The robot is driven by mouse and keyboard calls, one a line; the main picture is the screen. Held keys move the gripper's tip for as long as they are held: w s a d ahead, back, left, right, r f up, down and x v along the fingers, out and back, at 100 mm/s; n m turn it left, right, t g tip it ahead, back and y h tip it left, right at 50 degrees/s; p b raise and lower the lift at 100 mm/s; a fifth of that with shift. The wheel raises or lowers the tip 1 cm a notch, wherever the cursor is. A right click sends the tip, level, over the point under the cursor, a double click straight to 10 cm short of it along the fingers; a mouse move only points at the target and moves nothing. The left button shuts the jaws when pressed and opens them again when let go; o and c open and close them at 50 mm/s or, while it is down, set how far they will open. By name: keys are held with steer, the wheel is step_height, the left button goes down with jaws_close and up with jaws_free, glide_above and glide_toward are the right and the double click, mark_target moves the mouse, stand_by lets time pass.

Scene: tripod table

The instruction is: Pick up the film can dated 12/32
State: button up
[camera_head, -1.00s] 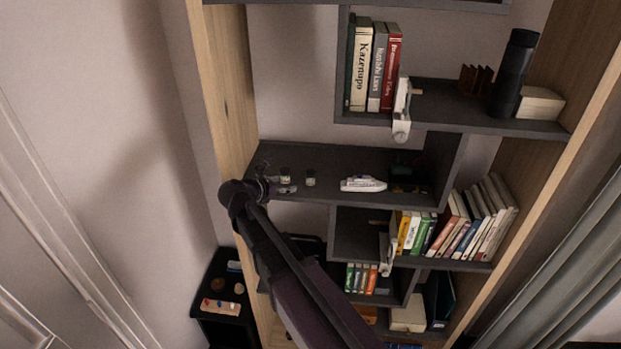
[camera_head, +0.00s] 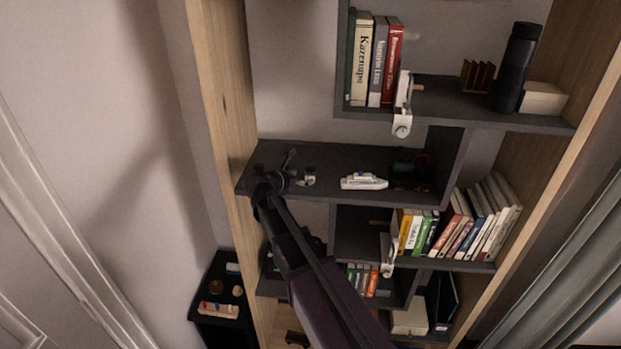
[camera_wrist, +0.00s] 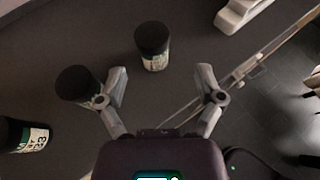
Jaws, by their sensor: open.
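Three dark-lidded film cans with pale and green labels stand on the dark shelf in the wrist view. The far can (camera_wrist: 153,46) is upright, ahead of the gap between my fingers. The middle can (camera_wrist: 78,84) is just left of my left finger, which partly overlaps it. The near-left can (camera_wrist: 25,135) is cut by the picture edge; its label seems to end in 33. The other labels are too small to read. My gripper (camera_wrist: 162,80) is open and empty. In the head view my gripper (camera_head: 285,168) is over the shelf's left end, beside one visible can (camera_head: 310,176).
A white model ship (camera_head: 363,181) lies on the same shelf (camera_head: 340,158) to the right. The bookcase's wooden side panel (camera_head: 222,90) stands close on the left. The shelf's front edge runs below my gripper. Books (camera_head: 470,225) fill the lower right shelf.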

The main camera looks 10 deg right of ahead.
mark_target(307, 174)
steer(key=shift+w+d+f+b, duration=0.3)
steer(key=shift+w+d, duration=0.35)
steer(key=shift+w, duration=0.15)
steer(key=shift+w+d+f+b, duration=0.3)
steer(key=shift+w+d, duration=0.3)
steer(key=shift+w, duration=0.15)
steer(key=shift+w+d+f, duration=0.15)
steer(key=shift+w+d, duration=0.15)
steer(key=shift+d, duration=0.2)
steer(key=c, duration=1)
